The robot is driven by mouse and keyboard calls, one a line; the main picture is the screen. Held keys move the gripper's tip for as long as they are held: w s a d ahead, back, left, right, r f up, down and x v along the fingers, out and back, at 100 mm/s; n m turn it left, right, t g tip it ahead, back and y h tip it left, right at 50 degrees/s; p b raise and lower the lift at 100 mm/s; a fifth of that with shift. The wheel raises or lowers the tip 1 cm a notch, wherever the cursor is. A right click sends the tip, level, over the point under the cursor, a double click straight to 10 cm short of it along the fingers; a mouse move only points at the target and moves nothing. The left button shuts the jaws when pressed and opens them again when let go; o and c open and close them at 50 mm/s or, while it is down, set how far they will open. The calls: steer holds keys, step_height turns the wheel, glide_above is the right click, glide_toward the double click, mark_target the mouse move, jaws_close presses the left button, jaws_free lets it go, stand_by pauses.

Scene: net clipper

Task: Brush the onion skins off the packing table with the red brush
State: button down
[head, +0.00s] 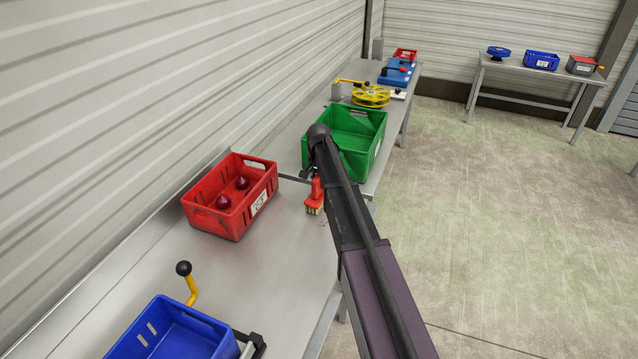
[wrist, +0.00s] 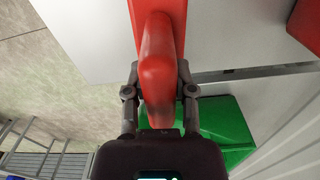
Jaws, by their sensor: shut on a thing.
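The red brush (head: 315,194) is upright over the packing table (head: 274,250), with its pale bristles down, near the table's right edge. My gripper (wrist: 158,92) is shut on the brush's red handle (wrist: 157,60) in the wrist view. In the head view my arm covers most of the gripper. I cannot tell whether the bristles touch the table top. A few tiny dark specks (head: 323,222) lie by the brush near the edge; they may be onion skins, but they are too small to be sure.
A red crate (head: 222,226) with red onions stands left of the brush. A green crate (head: 365,142) stands just behind it. A blue crate (head: 172,335) and a yellow lever with a black knob (head: 189,283) are at the front. Open floor (head: 480,220) lies to the right.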

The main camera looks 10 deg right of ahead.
steer(key=shift+s+r+p, duration=0.1)
steer(key=shift+r+p, duration=2.25)
steer(key=shift+r, duration=0.35)
steer(key=shift+r+p, duration=1.5)
